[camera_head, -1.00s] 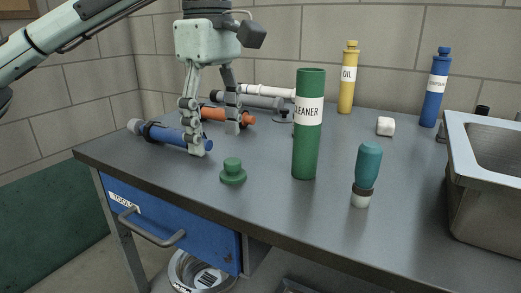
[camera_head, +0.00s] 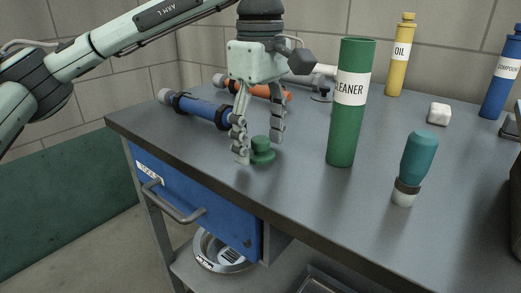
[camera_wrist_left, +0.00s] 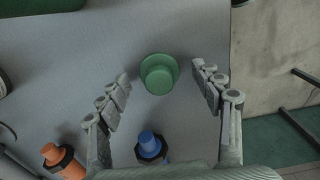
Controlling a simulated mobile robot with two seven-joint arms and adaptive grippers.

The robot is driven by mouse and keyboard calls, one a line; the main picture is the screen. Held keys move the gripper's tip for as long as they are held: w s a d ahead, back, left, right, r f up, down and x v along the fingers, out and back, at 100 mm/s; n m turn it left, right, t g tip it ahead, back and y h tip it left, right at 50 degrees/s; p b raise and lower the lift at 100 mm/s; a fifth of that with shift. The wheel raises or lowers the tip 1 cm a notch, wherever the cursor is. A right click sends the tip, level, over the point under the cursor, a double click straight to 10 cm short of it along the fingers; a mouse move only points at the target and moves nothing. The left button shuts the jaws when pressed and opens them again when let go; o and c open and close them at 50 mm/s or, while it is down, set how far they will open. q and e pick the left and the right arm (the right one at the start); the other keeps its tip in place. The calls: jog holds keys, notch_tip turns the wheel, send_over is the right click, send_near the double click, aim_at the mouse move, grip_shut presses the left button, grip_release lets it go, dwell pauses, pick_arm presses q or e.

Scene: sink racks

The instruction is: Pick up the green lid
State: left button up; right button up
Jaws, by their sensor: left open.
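The green lid (camera_head: 262,152) lies on the grey tabletop with its knob up, left of the green cleaner bottle. My left gripper (camera_head: 259,150) is open and points down over it, with one finger to each side of the lid in the head view. In the left wrist view the lid (camera_wrist_left: 160,74) sits centred between and just ahead of the two spread fingertips (camera_wrist_left: 168,84). I cannot tell whether the fingertips touch the table. Nothing is held. My right gripper is not in view.
The tall green cleaner bottle (camera_head: 347,130) stands just right of the lid. A teal bottle (camera_head: 416,160) stands nearer the front edge. A blue tool (camera_head: 202,109) and an orange tool (camera_head: 262,90) lie behind the gripper. The table's front edge is close.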

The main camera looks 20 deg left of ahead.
pick_arm(q)
jog(key=shift+f, duration=0.1)
jog(key=c, duration=0.9)
